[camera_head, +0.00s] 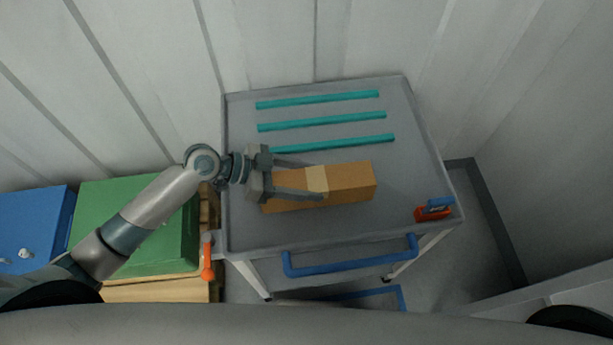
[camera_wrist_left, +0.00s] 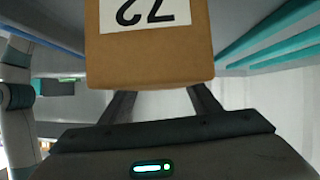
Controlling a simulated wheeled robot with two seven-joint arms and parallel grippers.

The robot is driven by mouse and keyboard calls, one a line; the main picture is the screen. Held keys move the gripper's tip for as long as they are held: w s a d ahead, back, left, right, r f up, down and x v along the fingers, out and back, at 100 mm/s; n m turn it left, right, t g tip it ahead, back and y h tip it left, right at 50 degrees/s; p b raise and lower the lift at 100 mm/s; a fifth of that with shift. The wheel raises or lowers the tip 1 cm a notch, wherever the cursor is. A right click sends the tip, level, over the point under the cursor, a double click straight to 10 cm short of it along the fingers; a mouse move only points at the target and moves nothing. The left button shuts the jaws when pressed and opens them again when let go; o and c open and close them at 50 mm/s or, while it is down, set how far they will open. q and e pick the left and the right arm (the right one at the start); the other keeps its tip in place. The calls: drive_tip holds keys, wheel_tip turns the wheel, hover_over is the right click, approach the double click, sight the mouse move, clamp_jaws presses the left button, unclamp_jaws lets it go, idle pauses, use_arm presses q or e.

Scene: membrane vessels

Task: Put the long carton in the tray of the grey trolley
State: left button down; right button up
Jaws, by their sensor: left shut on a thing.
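The long carton (camera_head: 347,183) is a brown box with a pale band around its middle. It lies lengthwise, left to right, over the tray of the grey trolley (camera_head: 400,224). My left gripper (camera_head: 322,181) reaches in from the left and is shut on the carton, with its fingers along the carton near the band. In the left wrist view the carton (camera_wrist_left: 150,62) fills the upper middle and carries a white label reading "72". I cannot tell whether the carton touches the tray floor. My right gripper is not in view.
Several teal strips (camera_head: 321,122) lie across the back of the tray. A red and blue item (camera_head: 433,210) sits at the front right corner. A blue handle (camera_head: 350,257) runs along the front. Green (camera_head: 150,215) and blue (camera_head: 33,225) boxes stand to the left. Pale walls close in behind.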

sight(290, 181)
use_arm(q)
drive_tip(key=shift+f+b, duration=0.45)
drive_tip(key=shift+f, duration=0.15)
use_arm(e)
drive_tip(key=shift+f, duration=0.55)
use_arm(q)
drive_tip(key=c, duration=0.6)
unclamp_jaws()
drive_tip(key=shift+o, duration=0.2)
drive_tip(key=shift+a, duration=0.1)
drive_tip(key=shift+a+r, duration=0.15)
drive_tip(key=shift+a, duration=0.25)
drive_tip(key=b+v, duration=0.1)
drive_tip(key=v, duration=0.2)
drive_tip(key=shift+a+b, duration=0.2)
drive_tip(key=shift+b, duration=0.15)
drive_tip(key=b+v, duration=0.4)
drive_tip(key=v, duration=0.9)
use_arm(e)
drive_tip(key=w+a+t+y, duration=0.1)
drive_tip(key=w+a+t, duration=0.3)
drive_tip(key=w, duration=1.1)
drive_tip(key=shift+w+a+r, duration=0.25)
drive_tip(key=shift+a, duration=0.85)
use_arm(q)
drive_tip(key=shift+r, duration=0.1)
